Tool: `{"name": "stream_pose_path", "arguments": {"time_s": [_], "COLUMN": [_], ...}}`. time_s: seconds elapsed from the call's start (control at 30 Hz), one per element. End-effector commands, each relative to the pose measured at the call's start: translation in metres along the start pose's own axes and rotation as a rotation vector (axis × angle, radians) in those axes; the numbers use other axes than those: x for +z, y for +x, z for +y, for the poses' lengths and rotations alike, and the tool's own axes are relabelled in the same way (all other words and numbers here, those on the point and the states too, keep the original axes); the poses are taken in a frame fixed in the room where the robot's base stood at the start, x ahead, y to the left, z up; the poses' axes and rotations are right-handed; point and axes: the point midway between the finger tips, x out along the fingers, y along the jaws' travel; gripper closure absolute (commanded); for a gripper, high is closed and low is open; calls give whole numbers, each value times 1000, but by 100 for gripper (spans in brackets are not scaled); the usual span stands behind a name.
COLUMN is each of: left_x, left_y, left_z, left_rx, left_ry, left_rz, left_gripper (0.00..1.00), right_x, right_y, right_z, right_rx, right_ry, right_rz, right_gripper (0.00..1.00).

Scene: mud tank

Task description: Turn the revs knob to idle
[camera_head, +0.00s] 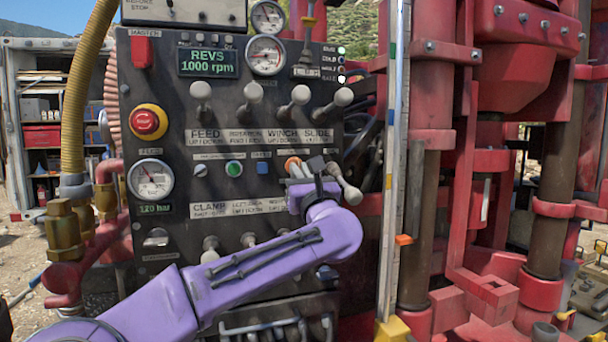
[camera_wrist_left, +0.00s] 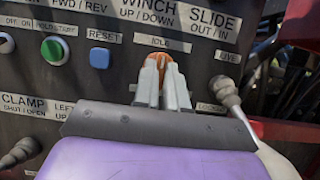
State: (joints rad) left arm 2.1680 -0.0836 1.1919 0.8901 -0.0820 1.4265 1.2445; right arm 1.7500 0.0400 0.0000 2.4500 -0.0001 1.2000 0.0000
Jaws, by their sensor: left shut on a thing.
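The orange revs knob (camera_head: 292,163) sits on the dark control panel, below the winch lever. It also shows in the left wrist view (camera_wrist_left: 161,60), just under a label reading IDLE. My left gripper (camera_head: 297,170) is shut on the knob, with its two grey fingers (camera_wrist_left: 162,84) on either side of it. The fingers and wrist hide the lower part of the knob, and I cannot tell its pointer direction. The REVS display (camera_head: 208,63) reads 1000 rpm. My right gripper is not in view.
A green button (camera_head: 234,168) and a blue reset button (camera_head: 263,167) lie left of the knob. A row of levers (camera_head: 253,92) stands above it. A pale-knobbed lever (camera_head: 351,195) is close to my wrist on the right. A red emergency stop (camera_head: 145,122) is at left.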

Motion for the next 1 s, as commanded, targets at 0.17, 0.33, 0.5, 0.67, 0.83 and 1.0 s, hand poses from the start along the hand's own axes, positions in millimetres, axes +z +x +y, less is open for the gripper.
{"name": "stream_pose_path", "arguments": {"time_s": [0.17, 0.33, 0.5, 0.67, 0.83, 1.0], "left_x": [-7, -6, -4, -4, -9, -10], "left_y": [-2, -2, -1, -6, -41, -80], "left_z": [-2, -2, -1, -2, -2, -2], "left_rx": [-3, -3, -2, -4, -5, -5], "left_ry": [-2, -1, -1, -1, 0, 1], "left_rz": [12, 12, 7, 3, 1, 4], "left_gripper": [100, 63, 63, 63, 63, 63], "right_x": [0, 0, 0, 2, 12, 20], "right_y": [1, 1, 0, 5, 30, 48], "right_z": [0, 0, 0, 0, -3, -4], "right_rx": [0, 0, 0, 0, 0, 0], "right_ry": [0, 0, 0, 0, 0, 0], "right_rz": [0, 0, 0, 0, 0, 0], "right_gripper": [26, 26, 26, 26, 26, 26]}}
